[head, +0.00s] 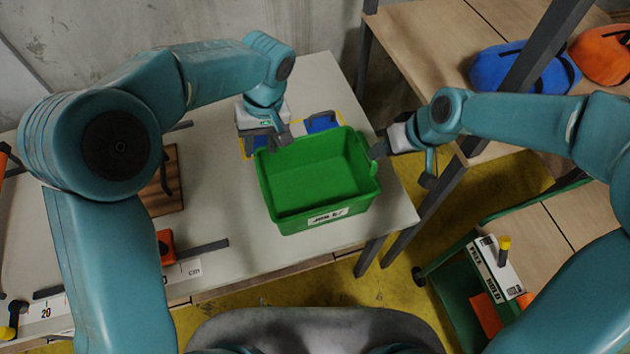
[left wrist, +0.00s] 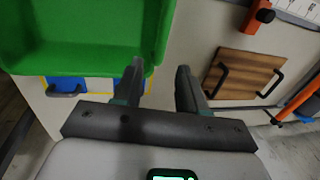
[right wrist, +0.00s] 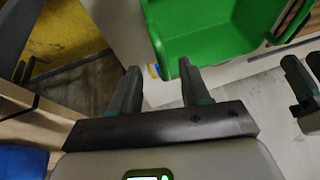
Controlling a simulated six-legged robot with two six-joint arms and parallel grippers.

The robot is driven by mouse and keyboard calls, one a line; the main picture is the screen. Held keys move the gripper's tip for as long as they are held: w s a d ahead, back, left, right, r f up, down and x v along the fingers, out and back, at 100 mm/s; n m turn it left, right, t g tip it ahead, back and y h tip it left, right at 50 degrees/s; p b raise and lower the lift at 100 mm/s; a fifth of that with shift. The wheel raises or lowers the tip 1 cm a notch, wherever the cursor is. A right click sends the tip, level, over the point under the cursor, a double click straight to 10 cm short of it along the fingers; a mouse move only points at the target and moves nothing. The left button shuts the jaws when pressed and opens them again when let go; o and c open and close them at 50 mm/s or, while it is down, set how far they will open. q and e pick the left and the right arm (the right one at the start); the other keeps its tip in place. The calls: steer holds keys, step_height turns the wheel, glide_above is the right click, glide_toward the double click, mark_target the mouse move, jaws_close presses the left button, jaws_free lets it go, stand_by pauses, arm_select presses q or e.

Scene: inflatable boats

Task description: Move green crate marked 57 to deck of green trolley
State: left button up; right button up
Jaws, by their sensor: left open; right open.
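The green crate (head: 318,177) stands upright and empty on the pale worktable, with a white label on its near side whose marking I cannot read surely. It also shows in the left wrist view (left wrist: 85,30) and the right wrist view (right wrist: 210,25). My left gripper (head: 270,140) is open at the crate's far left corner, fingers beside the rim. My right gripper (head: 378,148) is open by the crate's right rim, near its far right corner. Neither visibly holds anything. The green trolley (head: 448,290) stands at the lower right; its wooden deck (head: 540,232) is partly hidden by my right arm.
Behind the crate are blue pieces (head: 320,122) inside a yellow outline. A shelf rack (head: 425,35) with blue and orange bags stands right.

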mark_target(259, 164)
arm_select(q)
steer(key=f, duration=0.3)
steer(key=a+f, duration=0.1)
steer(key=f, duration=0.2)
steer(key=shift+s+a+f, duration=0.2)
steer(key=shift+f, duration=0.2)
arm_select(e)
steer(key=x, duration=0.7)
steer(key=shift+a, duration=0.1)
arm_select(q)
steer(key=shift+f, duration=0.35)
arm_select(e)
steer(key=shift+w+f, duration=0.15)
steer(key=shift+f, duration=0.15)
arm_select(q)
steer(key=shift+s, duration=0.1)
arm_select(e)
steer(key=shift+a, duration=0.1)
arm_select(q)
jaws_close()
arm_select(e)
jaws_close()
